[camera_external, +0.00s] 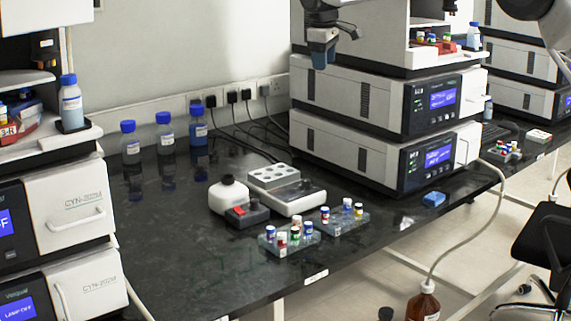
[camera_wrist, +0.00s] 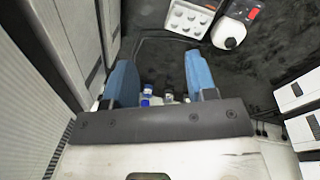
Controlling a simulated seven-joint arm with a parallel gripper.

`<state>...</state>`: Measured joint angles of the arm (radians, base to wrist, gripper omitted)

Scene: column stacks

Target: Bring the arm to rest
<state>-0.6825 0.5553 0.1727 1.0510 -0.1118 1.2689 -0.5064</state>
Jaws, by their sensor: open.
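My gripper (camera_external: 320,60) hangs high above the bench at the top middle of the external view, in front of the wall and beside the stacked instruments. In the wrist view my gripper (camera_wrist: 160,65) shows two blue fingers spread wide apart with nothing held between them. Small blue-capped bottles (camera_wrist: 147,92) show far below, past the gap between the fingers. Most of my arm is outside the external view.
Stacked instruments (camera_external: 370,105) stand right of my gripper; others (camera_external: 60,215) stand at left. Blue-capped bottles (camera_external: 164,133) line the wall. The front-left bench is clear.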

